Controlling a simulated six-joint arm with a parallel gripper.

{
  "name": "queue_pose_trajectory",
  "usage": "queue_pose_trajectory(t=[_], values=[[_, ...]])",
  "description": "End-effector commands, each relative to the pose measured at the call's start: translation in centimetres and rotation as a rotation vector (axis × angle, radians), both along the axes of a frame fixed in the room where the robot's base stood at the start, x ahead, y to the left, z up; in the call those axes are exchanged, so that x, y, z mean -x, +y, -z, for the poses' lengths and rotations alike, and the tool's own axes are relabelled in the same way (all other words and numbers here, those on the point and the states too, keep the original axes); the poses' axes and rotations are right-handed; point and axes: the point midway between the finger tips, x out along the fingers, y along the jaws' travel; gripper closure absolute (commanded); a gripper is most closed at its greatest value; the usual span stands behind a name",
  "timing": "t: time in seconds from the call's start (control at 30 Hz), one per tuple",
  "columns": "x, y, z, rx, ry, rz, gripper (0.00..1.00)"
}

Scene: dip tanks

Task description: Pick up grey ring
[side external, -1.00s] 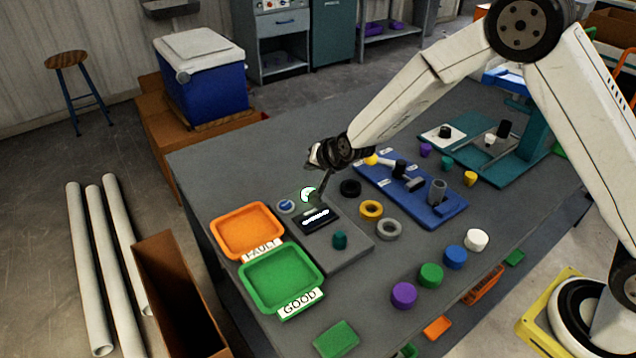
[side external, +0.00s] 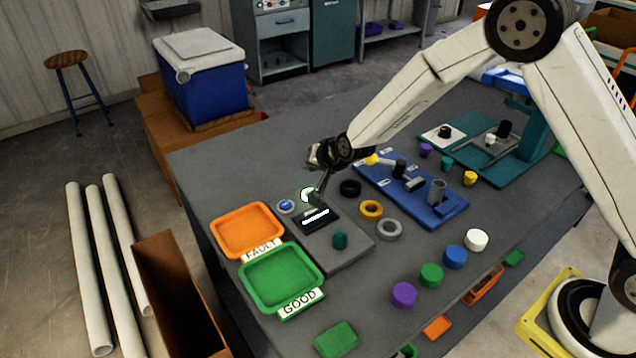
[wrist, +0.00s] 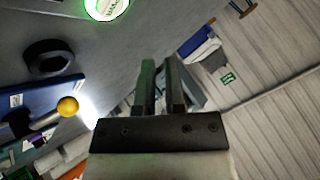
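The grey ring (side external: 389,229) lies flat on the grey table, right of the yellow ring (side external: 371,210) and near the front edge of the blue board, in the side view. It does not show in the wrist view. My gripper (side external: 317,197) is well to the left of the grey ring, beside the round green-lit indicator on the grey panel. In the wrist view, my gripper's two fingers (wrist: 161,85) stand close together with a narrow gap and nothing between them.
A black ring (side external: 350,188) lies behind the yellow ring; the wrist view also shows it (wrist: 50,60). The blue board (side external: 440,212) carries upright parts and a yellow knob (wrist: 68,106). Orange (side external: 221,241) and green (side external: 260,300) trays stand left. Coloured knobs line the front.

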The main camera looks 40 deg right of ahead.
Motion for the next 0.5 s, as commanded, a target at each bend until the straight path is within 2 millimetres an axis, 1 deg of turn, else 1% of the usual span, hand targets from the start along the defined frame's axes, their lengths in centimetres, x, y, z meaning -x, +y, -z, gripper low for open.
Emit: queue_pose_trajectory(t=[0.03,0.07,0.1,0.17,0.2,0.23,0.27,0.5], values=[[0.0,0.0,0.0,0.0,0.0,0.0,0.68],[0.0,0.0,0.0,0.0,0.0,0.0,0.59],[0.0,0.0,0.0,0.0,0.0,0.0,0.46],[0.0,0.0,0.0,0.0,0.0,0.0,0.27],[0.0,0.0,0.0,0.0,0.0,0.0,0.14],[0.0,0.0,0.0,0.0,0.0,0.0,0.05],[0.0,0.0,0.0,0.0,0.0,0.0,0.0],[0.06,-0.11,0.02,-0.002,0.003,0.004,0.0]])
